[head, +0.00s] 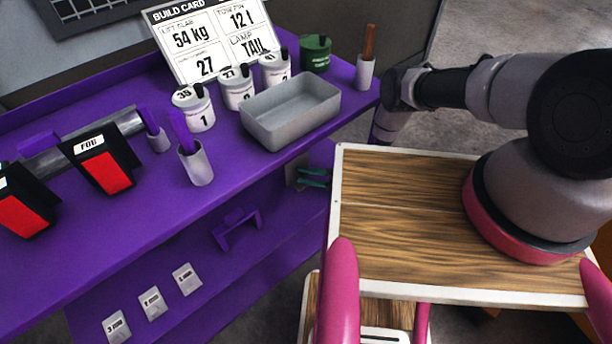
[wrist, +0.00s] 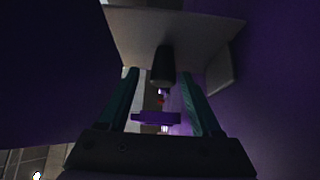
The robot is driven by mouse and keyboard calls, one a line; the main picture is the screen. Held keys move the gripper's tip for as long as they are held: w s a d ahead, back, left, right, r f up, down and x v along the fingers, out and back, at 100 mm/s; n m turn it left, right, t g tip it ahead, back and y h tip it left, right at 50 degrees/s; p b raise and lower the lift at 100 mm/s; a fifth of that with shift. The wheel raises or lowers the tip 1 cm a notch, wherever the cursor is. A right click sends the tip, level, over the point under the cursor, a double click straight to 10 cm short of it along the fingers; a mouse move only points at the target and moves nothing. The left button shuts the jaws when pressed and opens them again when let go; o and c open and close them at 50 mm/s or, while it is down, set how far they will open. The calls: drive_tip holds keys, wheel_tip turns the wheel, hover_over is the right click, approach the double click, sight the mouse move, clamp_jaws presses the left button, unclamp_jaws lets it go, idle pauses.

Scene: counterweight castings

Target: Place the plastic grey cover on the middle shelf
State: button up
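My gripper (head: 315,177) has teal fingers and reaches in beside the end of the purple bench, below its top. It also shows in the wrist view (wrist: 160,73). The fingers are spread, with a gap on both sides of a black knob (wrist: 162,66). Beyond them is a flat grey panel (wrist: 185,30), which looks like the grey cover; the knob stands out in front of it. In the head view only a small pale grey part (head: 294,173) shows by the fingertips, mostly hidden. The shelf (head: 215,255) below the bench top is purple.
A grey open tray (head: 290,112) stands on the bench top near several numbered white pots (head: 197,108). A purple bracket (head: 237,229) stands on the shelf, with labelled plates (head: 187,279) at its front. A wood-topped surface (head: 400,215) lies right of the bench.

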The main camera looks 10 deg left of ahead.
drive_tip(key=d, duration=1)
drive_tip(key=shift+s+d, duration=0.3)
drive_tip(key=shift+d, duration=0.05)
drive_tip(key=shift+s+d, duration=0.1)
drive_tip(key=shift+d, duration=0.55)
